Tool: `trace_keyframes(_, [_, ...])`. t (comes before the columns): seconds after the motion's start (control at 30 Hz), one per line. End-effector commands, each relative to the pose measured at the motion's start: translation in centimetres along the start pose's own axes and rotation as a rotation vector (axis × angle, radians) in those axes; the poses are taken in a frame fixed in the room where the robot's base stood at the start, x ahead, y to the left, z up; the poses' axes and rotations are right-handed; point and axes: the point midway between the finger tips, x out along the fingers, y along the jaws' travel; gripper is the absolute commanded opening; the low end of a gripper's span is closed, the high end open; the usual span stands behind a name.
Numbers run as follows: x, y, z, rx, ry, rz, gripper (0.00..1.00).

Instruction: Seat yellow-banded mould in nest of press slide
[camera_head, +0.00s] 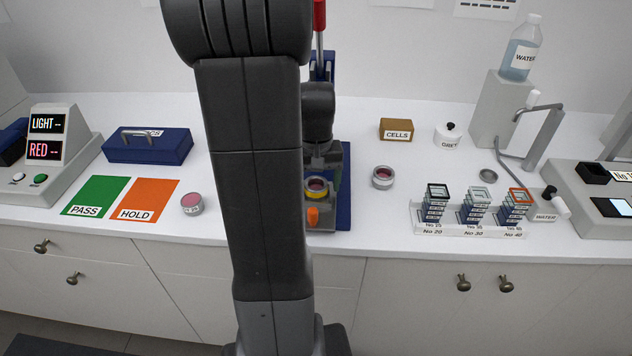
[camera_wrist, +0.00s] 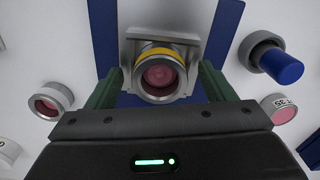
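The yellow-banded mould (camera_head: 316,185) is a short metal ring with pink content, on the grey press slide (camera_head: 322,222). In the wrist view the mould (camera_wrist: 160,72) sits at the slide's metal plate (camera_wrist: 190,42), its yellow band showing at the far rim. Whether it is fully down in the nest I cannot tell. My gripper (camera_wrist: 160,82) is open, its green fingers standing on either side of the mould with gaps showing.
A pink-filled tin (camera_head: 192,203) stands left of my arm beside the orange HOLD card (camera_head: 146,201). Another metal tin (camera_head: 382,177) stands right of the press. A white rack (camera_head: 470,228) of small stacked frames is farther right. White bench between them is clear.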

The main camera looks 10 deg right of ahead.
Motion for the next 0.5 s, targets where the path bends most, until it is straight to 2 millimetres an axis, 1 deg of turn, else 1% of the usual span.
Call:
trace_keyframes(0.2, [0.0,0.0,0.0,0.0,-0.001,0.0,0.76])
trace_keyframes(0.3, [-0.3,0.0,0.0,0.0,0.001,0.0,0.76])
trace_keyframes(0.37, [-0.9,0.0,-0.1,0.0,0.003,0.0,0.76])
trace_keyframes(0.47, [-2.5,0.0,-0.1,0.0,0.004,0.0,0.76])
trace_keyframes(0.5, [-3.4,0.0,-0.1,0.0,0.006,0.0,0.76])
